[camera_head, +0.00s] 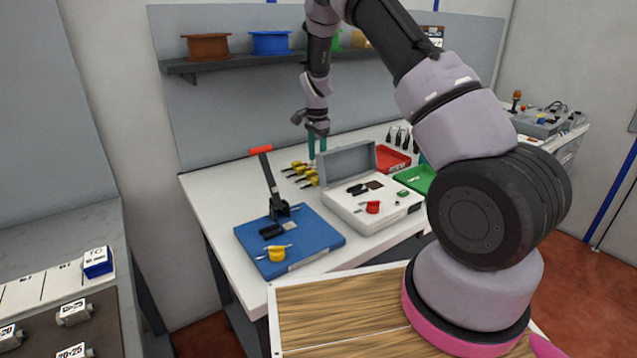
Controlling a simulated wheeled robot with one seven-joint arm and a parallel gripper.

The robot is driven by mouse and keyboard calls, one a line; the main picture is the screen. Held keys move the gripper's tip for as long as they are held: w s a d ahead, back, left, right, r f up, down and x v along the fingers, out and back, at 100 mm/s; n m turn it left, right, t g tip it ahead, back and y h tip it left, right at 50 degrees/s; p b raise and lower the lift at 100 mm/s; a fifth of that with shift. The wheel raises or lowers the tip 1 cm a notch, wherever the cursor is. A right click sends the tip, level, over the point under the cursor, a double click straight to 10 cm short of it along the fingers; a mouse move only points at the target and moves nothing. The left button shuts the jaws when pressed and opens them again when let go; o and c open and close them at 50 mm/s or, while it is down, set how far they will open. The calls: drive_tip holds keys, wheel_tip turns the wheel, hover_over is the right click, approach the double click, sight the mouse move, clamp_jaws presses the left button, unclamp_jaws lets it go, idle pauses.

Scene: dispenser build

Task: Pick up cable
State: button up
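My gripper (316,128) hangs over the back of the white workbench (215,191), pointing down. It is small here, and I cannot tell whether its fingers are open or shut. Two teal upright bars (316,147) show just below it; I cannot tell whether they are tool handles or part of the gripper. No piece is clearly a cable. A yellow part with silver ends (276,253) lies on the blue mat (318,238). A similar red part (372,207) lies on the open white case (352,213).
A press with a red-tipped lever (272,185) stands on the blue mat. Yellow-handled tools (303,172), a red tray (392,159) and a green tray (414,178) are on the bench. Brown (206,46) and blue (270,43) spools sit on the wall shelf (230,63).

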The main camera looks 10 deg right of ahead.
drive_tip(key=f, duration=0.7)
drive_tip(key=shift+s+f, duration=0.25)
drive_tip(key=shift+s, duration=0.05)
clamp_jaws()
